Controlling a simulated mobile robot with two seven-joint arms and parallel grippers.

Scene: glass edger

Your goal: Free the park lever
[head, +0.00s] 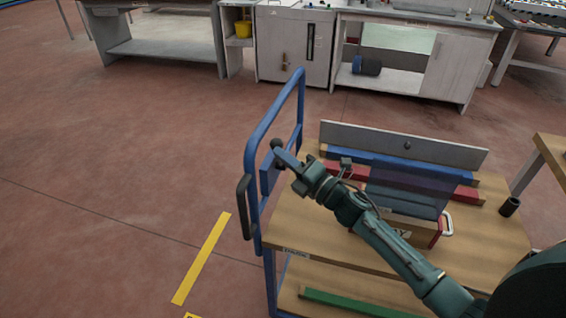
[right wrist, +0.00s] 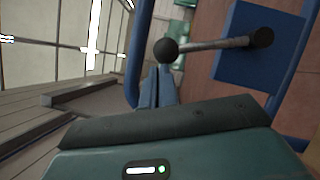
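The park lever is a pale rod with a black ball knob (right wrist: 166,50), which also shows in the head view (head: 277,144). In the right wrist view its rod runs right to a dark pivot (right wrist: 262,38) on a blue plate (right wrist: 235,60) at the cart's handle frame. My right gripper (right wrist: 158,72) has its two narrow fingers together, tips right at the knob; I cannot tell whether they touch it. In the head view my right gripper (head: 280,153) reaches the knob from the right. My left gripper is out of view.
The blue tubular handle (head: 273,118) with a black grip (head: 245,205) stands at the left end of the wooden cart top (head: 330,240). Floor to the left is clear.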

